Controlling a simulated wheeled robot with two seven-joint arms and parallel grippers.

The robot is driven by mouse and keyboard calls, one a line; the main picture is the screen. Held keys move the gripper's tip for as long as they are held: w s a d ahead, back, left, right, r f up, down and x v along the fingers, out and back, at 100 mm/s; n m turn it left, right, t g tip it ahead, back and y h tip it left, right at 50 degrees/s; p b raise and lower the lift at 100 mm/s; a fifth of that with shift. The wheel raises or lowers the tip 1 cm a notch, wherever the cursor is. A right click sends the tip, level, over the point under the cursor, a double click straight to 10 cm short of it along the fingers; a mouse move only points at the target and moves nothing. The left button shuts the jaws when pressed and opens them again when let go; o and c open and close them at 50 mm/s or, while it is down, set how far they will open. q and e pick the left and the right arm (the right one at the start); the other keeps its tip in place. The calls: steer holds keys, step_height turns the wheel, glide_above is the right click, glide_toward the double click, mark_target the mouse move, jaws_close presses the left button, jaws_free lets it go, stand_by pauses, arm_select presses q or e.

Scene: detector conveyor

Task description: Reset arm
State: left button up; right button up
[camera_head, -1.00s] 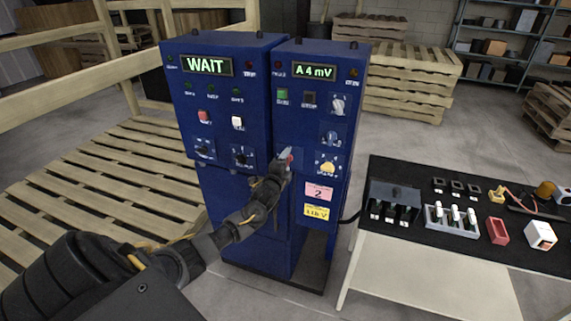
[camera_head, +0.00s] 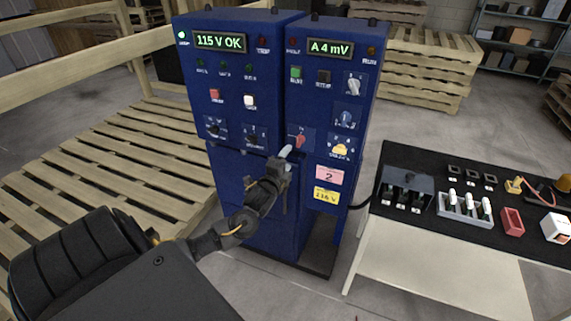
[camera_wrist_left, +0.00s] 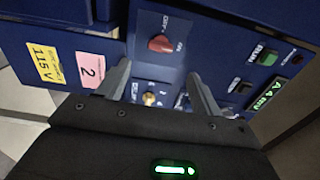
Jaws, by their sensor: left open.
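My left gripper (camera_head: 284,158) is open and empty in front of the right blue cabinet (camera_head: 308,114), just below the red knob (camera_head: 298,140). In the left wrist view, the left gripper's two fingers (camera_wrist_left: 158,82) are spread apart, and the red knob (camera_wrist_left: 161,44) shows beyond them, not between them. The left blue cabinet (camera_head: 232,92) has a lit display (camera_head: 221,41) reading "115 V OK", with a bright lamp at its left. The right display (camera_head: 330,48) reads "A 4 mV". My right gripper is not in view.
Wooden pallets (camera_head: 107,160) lie left of the cabinets, and stacked pallets (camera_head: 420,70) stand behind. Floor shows between cabinets and table.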

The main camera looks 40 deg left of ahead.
arm_select(q)
steer(key=shift+s, duration=0.2)
stand_by(0.5)
